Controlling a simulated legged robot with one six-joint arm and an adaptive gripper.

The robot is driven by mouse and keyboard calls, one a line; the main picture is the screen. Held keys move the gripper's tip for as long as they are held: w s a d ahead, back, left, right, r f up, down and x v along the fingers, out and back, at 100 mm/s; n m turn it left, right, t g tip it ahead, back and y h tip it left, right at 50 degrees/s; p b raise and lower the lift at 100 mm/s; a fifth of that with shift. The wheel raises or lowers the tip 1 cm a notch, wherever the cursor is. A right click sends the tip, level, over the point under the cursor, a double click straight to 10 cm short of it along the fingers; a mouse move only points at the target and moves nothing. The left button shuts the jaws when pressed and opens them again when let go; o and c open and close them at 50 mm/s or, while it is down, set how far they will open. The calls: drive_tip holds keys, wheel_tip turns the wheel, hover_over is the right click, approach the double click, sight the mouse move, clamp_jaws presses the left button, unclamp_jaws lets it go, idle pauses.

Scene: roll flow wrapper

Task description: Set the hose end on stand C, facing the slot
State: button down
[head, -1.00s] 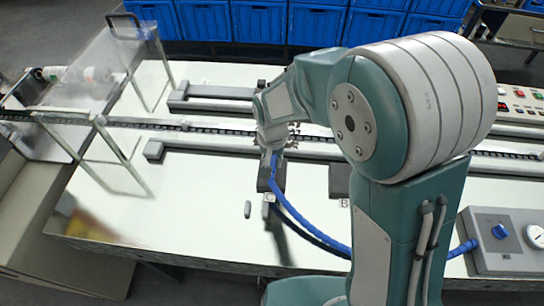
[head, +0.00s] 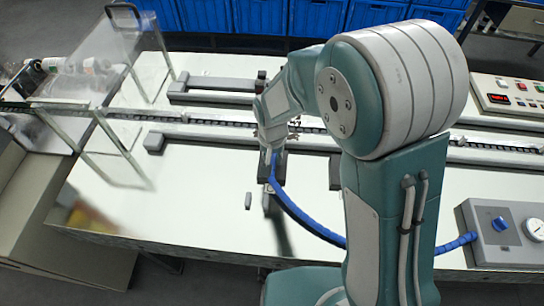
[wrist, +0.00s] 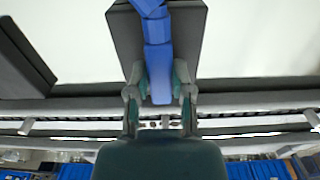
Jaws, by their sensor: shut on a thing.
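The blue hose (head: 301,219) runs from the grey control box at the right, behind my arm, up to my gripper (head: 274,140). In the wrist view my gripper (wrist: 160,110) is shut on the hose end (wrist: 160,80), with one finger on each side. A dark stand (head: 280,172) lies under or right behind the hose end; it also shows in the wrist view (wrist: 125,35). A small label (head: 266,201) is at its near edge, but its letter is unreadable. I cannot tell whether the hose end touches the stand. The slot is not clearly visible.
Another dark stand (head: 335,172) is just right of the gripper, partly behind my arm. A small grey block (head: 248,200) lies left of the hose. The conveyor rail (head: 210,143) crosses beyond the gripper. The control box (head: 505,237) stands at the right.

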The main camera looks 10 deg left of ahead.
drive_tip(key=shift+f, duration=0.15)
drive_tip(key=shift+c, duration=2.2)
unclamp_jaws()
wheel_tip(320, 180, up, 12)
drive_tip(key=shift+f, duration=0.1)
